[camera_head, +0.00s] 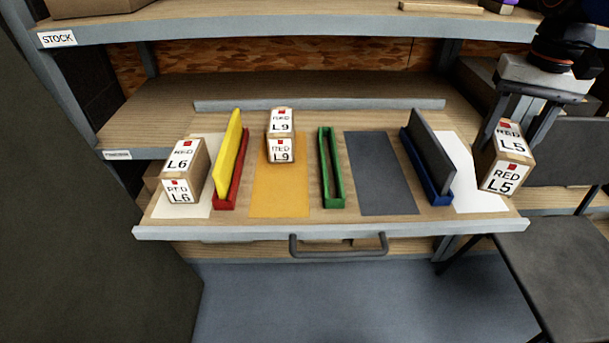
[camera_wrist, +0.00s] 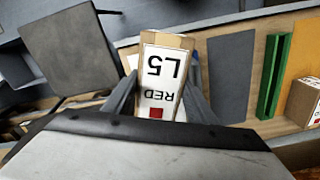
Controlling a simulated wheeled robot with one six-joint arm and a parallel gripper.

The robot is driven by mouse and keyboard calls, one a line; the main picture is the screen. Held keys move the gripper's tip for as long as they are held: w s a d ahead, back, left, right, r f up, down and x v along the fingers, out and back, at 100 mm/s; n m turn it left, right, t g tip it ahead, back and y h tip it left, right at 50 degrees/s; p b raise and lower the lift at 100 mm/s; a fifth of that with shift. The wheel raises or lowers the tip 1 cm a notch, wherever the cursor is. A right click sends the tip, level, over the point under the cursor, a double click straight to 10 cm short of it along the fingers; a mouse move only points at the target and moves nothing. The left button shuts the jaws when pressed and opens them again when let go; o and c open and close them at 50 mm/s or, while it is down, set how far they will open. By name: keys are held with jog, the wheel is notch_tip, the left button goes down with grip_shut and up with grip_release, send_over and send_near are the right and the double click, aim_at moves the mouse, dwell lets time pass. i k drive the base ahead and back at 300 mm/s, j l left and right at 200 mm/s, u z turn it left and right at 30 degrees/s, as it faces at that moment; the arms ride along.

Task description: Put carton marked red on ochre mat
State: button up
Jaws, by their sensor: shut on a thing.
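My gripper (camera_head: 508,138) is shut on the carton marked RED L5 (camera_head: 506,165), at the right end of the pull-out shelf. The carton also shows between the fingers in the wrist view (camera_wrist: 160,80). It overlaps the right side of the white mat (camera_head: 470,187); I cannot tell whether its base touches anything. The ochre mat (camera_head: 280,195) lies left of centre. A carton marked RED L9 (camera_head: 281,150) stands on the back part of it, and the front part is bare. Another carton marked RED L6 (camera_head: 183,170) stands on a cream mat (camera_head: 197,206) at the left.
A red holder with an upright yellow panel (camera_head: 228,145), an empty green holder (camera_head: 330,168) and a blue holder with a dark grey panel (camera_head: 430,150) divide the shelf. The dark grey mat (camera_head: 380,175) is bare. A dark chair (camera_head: 560,255) stands at the right.

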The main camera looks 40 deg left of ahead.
aim_at(280, 192)
jog(key=k+u, duration=0.1)
jog(key=k, duration=0.3)
jog(key=j+u, duration=0.3)
jog(key=i+j+u, duration=0.15)
jog(key=j+u, duration=0.15)
